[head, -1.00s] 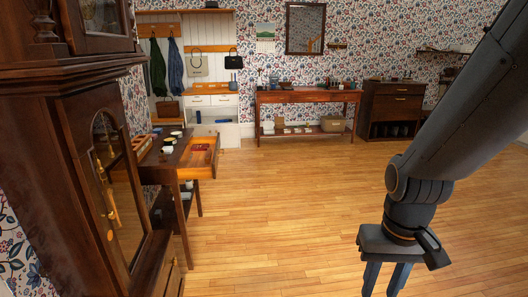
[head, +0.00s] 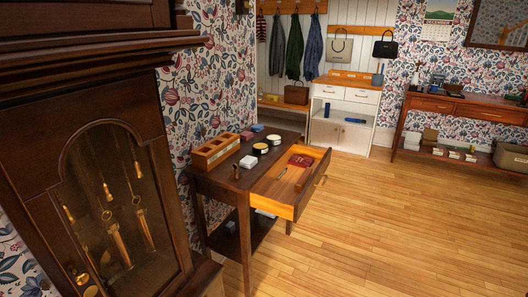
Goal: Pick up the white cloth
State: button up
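A small white item (head: 249,162) lies on top of the dark side table (head: 222,183), near its front left. It could be the white cloth, but it is too small to tell. A pale item (head: 265,213) also shows partly on the table's lower shelf, and I cannot tell what it is. My gripper is out of view in the current head view.
The table's drawer (head: 290,190) stands open to the right with a red item (head: 300,160) inside. A wooden compartment box (head: 215,150) and round tins (head: 260,149) are on the tabletop. A tall clock (head: 110,190) stands close at left. The floor (head: 400,225) at right is clear.

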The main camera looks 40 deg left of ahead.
aim_at(249, 162)
jog(key=u, duration=0.35)
jog(key=i, duration=1.45)
jog(key=u, duration=1.6)
jog(key=i, duration=1.05)
jog(key=u, duration=1.1)
jog(key=i, duration=0.25)
jog(key=z, duration=0.05)
